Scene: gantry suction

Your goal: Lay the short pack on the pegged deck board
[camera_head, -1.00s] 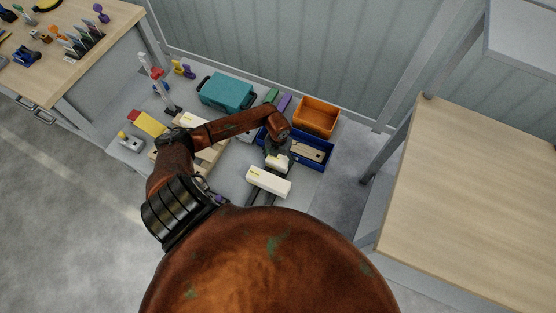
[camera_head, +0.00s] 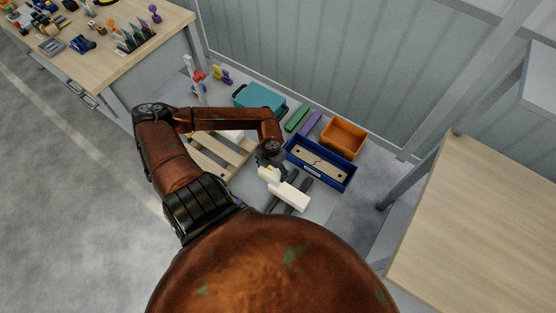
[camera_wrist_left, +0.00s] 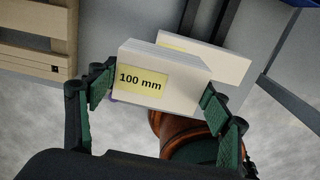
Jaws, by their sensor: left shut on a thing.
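The short pack, a white block with a yellow "100 mm" label, sits between the fingers of my left gripper (camera_wrist_left: 158,88) in the left wrist view (camera_wrist_left: 155,82). In the head view the left gripper (camera_head: 268,163) is shut on this pack (camera_head: 267,174). The wooden slatted pallet (camera_head: 211,163) lies left of the gripper, partly hidden by my arm. In the wrist view its edge (camera_wrist_left: 35,53) shows at the left, with small dark marks; I cannot tell which board is pegged. The pack is apart from the pallet. My right gripper is not in view.
A longer white pack (camera_head: 290,197) lies on dark rails close to the held pack. A blue tray (camera_head: 348,180) with a wooden piece and an orange bin (camera_head: 343,138) are to the right. A teal box (camera_head: 260,97) stands behind. A wooden table (camera_head: 480,220) is far right.

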